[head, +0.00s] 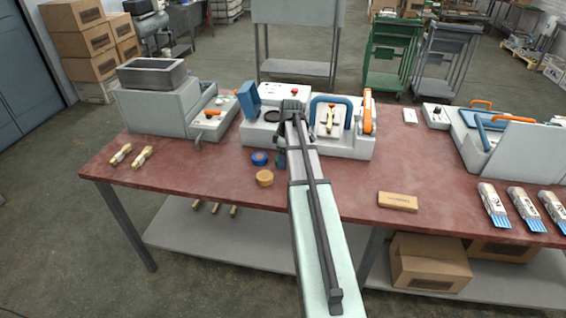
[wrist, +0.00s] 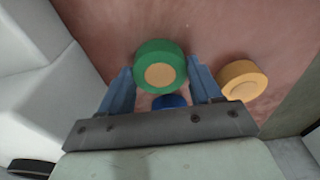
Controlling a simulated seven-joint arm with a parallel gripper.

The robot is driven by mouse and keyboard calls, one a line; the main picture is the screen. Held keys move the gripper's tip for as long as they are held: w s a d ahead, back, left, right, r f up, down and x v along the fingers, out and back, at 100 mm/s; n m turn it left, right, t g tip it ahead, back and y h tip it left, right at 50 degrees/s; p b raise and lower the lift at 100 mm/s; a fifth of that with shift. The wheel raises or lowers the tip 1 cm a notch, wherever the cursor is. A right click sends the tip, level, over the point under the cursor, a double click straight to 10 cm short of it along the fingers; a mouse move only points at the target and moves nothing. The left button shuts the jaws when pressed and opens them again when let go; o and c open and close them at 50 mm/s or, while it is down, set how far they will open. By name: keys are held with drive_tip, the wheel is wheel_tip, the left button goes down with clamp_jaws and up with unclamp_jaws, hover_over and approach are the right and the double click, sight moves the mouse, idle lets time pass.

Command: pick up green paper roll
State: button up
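The green paper roll (wrist: 160,68) shows in the wrist view as a short round roll with a tan core, on the red-brown tabletop. My gripper (wrist: 159,66) is open, with its two blue fingers spread and the green roll between and just beyond their tips. I cannot tell whether either finger touches it. In the head view my gripper (head: 281,158) is low over the table beside the blue roll, and I cannot make out the green roll there; my arm likely hides it.
A blue roll (head: 260,158) and a yellow roll (head: 264,178) lie close by; in the wrist view the yellow roll (wrist: 242,80) is right of the right finger. A white press machine (head: 350,146) stands behind. A brown block (head: 398,201) lies on the right.

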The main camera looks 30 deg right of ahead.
drive_tip(key=c, duration=0.5)
drive_tip(key=shift+c, duration=0.2)
drive_tip(key=shift+r, duration=0.1)
